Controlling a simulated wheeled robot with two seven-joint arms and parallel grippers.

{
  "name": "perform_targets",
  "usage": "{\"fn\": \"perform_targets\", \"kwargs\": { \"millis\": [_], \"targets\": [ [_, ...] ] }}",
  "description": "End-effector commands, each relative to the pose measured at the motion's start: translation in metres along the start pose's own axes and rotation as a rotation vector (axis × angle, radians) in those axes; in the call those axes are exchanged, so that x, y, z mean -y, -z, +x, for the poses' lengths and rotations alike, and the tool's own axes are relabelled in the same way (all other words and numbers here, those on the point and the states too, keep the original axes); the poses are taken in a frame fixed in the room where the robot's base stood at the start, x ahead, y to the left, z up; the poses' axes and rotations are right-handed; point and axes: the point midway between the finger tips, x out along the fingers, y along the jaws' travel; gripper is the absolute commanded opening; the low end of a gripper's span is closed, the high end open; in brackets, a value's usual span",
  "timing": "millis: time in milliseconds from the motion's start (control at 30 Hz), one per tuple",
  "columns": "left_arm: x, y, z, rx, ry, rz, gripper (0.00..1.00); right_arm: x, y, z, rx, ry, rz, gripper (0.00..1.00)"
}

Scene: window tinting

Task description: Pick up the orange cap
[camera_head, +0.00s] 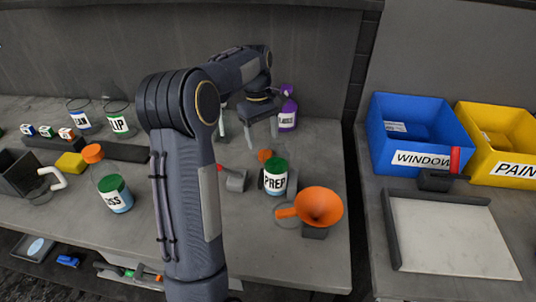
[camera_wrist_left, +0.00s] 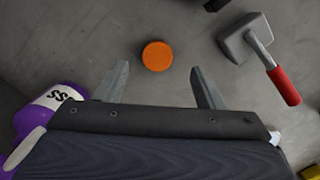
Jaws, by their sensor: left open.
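The orange cap (camera_head: 265,155) lies on the grey worktop behind the PREP can, which partly hides it in the head view. In the left wrist view the orange cap (camera_wrist_left: 157,56) shows as a whole round disc. My left gripper (camera_head: 260,138) is above the worktop near the cap. In the wrist view its two fingers (camera_wrist_left: 160,85) are spread apart with nothing between them, and the cap shows beyond the fingertips, roughly centred between them. My right gripper is not in view.
A purple bottle (camera_head: 288,110) stands close behind the gripper. The PREP can (camera_head: 275,177) and an orange funnel (camera_head: 318,207) stand in front. A hammer with a red handle (camera_wrist_left: 285,86) lies beside the cap. Blue (camera_head: 415,130) and yellow bins (camera_head: 500,140) are at right.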

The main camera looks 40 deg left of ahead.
Motion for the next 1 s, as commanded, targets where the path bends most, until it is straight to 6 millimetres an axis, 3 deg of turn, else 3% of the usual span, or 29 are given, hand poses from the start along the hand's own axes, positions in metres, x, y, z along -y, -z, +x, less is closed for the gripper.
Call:
{"fn": "perform_targets", "kwargs": {
  "millis": [333,667,1000],
  "targets": [
    [-0.003,0.005,0.048,0.002,0.001,0.001,0.62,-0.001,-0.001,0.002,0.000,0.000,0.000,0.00],
    [-0.003,0.004,0.056,0.000,-0.001,0.001,0.62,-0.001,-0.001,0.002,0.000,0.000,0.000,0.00],
    [-0.003,0.004,0.056,0.000,-0.001,0.002,0.19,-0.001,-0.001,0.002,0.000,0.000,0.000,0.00]
  ]
}}
